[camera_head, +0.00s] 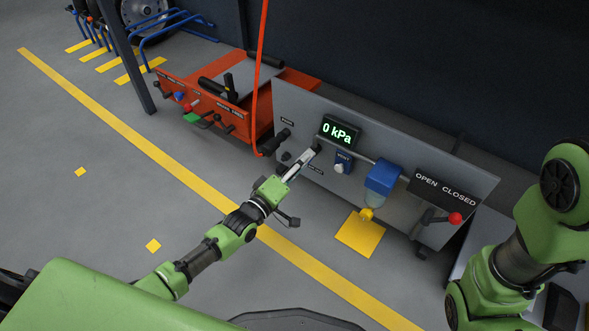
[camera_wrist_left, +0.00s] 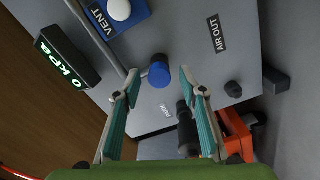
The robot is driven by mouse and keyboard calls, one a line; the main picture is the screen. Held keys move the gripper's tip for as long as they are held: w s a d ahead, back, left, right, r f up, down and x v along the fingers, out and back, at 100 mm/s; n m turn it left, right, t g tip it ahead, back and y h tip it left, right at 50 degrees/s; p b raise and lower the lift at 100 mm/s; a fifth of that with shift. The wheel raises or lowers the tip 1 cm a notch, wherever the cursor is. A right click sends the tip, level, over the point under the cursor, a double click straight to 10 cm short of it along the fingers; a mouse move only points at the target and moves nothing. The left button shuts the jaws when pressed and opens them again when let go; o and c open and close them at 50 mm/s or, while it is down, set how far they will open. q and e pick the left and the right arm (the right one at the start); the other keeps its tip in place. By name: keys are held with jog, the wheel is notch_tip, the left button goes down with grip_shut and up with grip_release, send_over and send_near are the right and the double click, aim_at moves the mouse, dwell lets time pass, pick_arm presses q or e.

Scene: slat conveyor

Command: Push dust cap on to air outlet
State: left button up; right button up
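My left gripper (camera_head: 310,152) reaches the upper left of the grey panel. In the left wrist view the same gripper (camera_wrist_left: 160,93) is open, with nothing between its pads. A blue round cap (camera_wrist_left: 160,72) lies ahead, between the fingertips in the picture, with a gap on each side. It sits by the end of a grey pipe; how far it is pushed on cannot be told. A label reading AIR OUT (camera_wrist_left: 220,35) is near it, and a black knob-like fitting (camera_wrist_left: 233,89) stands to the right. My right gripper is out of view.
The grey panel (camera_head: 440,170) carries a 0 kPa display (camera_head: 340,132), a VENT button (camera_head: 340,168), a blue filter (camera_head: 383,178) and a red-balled lever (camera_head: 455,218). A black hose coupling (camera_wrist_left: 186,125) sits near the fingers. An orange unit (camera_head: 285,80) stands behind left.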

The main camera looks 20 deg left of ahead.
pick_arm(q)
jog(key=v, duration=1.1)
jog(key=shift+s, duration=0.35)
